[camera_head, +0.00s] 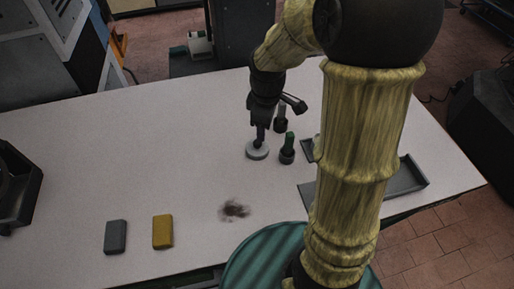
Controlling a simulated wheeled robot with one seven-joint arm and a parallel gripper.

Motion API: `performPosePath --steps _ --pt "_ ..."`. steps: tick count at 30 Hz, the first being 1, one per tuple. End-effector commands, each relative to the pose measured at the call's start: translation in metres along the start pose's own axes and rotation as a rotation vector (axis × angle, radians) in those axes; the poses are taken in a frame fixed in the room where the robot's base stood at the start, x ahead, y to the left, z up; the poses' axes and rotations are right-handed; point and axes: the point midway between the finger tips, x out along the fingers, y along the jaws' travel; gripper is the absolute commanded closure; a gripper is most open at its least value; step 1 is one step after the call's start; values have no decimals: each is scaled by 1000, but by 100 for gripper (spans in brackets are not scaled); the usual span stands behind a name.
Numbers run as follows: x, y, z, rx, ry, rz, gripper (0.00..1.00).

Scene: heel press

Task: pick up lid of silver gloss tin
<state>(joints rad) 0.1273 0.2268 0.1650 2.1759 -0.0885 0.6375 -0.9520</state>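A round, flat, pale grey piece (257,153) lies on the white table, right under my gripper; it looks like the silver gloss tin or its lid, and I cannot tell which. My gripper (259,141) points down at its middle, with the fingertips at or just above its top. The fingers are dark and small here, so I cannot tell whether they are open or shut, or touching it.
A dark pot with a green top (288,148) stands close to the right, with another dark holder (281,120) behind it. A grey tray (408,178) is partly hidden by my arm. A grey block (116,237), a yellow block (162,231) and a dark stain (234,210) are nearer the front. The table's left middle is clear.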

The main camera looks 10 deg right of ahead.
Motion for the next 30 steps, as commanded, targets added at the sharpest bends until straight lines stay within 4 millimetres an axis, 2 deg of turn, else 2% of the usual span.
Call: performPosePath --steps 1,9,15,19,30 --pt "3 10 -4 -93 -5 -10 47" --pt "10 55 -22 -657 -8 -74 47" --pt "12 75 -30 -945 8 -106 47" --pt "12 78 -32 -1006 11 -112 47" --pt "17 77 -32 -1007 11 -114 47"
